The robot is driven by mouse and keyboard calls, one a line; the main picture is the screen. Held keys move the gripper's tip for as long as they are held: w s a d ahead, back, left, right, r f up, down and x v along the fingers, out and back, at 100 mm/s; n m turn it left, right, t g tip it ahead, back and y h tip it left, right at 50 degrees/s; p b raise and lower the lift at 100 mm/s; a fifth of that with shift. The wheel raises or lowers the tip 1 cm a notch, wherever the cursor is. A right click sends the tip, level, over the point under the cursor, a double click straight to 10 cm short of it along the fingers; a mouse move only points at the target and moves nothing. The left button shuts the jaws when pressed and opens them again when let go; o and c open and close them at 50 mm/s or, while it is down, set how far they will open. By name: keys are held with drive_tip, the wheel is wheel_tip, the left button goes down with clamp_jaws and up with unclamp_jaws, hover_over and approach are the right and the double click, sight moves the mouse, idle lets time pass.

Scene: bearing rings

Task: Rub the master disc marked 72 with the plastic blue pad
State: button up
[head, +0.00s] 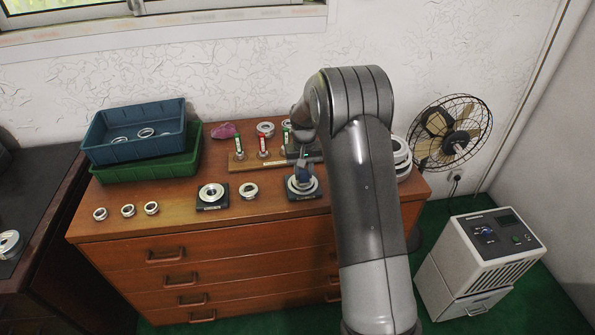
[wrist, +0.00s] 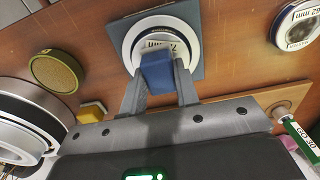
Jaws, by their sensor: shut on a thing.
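My gripper (wrist: 159,92) is shut on a plastic blue pad (wrist: 157,71), with one finger on each side of it. The pad is over a pale, silvery master disc (wrist: 187,47) whose partly covered label appears to read 72 mm. The disc lies on a dark square base (wrist: 196,16). In the head view the blue pad (head: 304,172) is low over the disc (head: 292,186) on its base (head: 305,196), near the front of the dresser top. The pad appears to touch the disc, but I cannot tell for sure.
Another disc on a black base (head: 212,205) and a loose ring (head: 248,191) stand to the left. Behind is a wooden board (head: 243,166) with several markers. Stacked rings (head: 401,152) stand right. Blue (head: 108,152) and green (head: 190,165) trays are back left.

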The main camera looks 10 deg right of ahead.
sight(293, 179)
drive_tip(key=d, duration=0.1)
drive_tip(key=s+d, duration=0.1)
drive_tip(key=d, duration=0.1)
drive_tip(key=shift+s, duration=0.1)
drive_tip(key=shift+a, duration=0.3)
drive_tip(key=shift+w+a, duration=0.35)
drive_tip(key=shift+a, duration=0.6)
drive_tip(key=shift+w+a, duration=0.35)
drive_tip(key=shift+a, duration=0.65)
drive_tip(key=shift+w+a, duration=0.35)
drive_tip(key=shift+a, duration=0.6)
drive_tip(key=shift+s+d, duration=0.35)
drive_tip(key=shift+d, duration=0.65)
drive_tip(key=shift+s+d, duration=0.4)
drive_tip(key=shift+d, duration=0.6)
drive_tip(key=shift+s+d, duration=0.35)
drive_tip(key=shift+d, duration=0.65)
drive_tip(key=shift+d+r, duration=0.1)
drive_tip(key=shift+d, duration=0.1)
wheel_tip(293, 179, up, 8)
drive_tip(key=shift+a, duration=0.1)
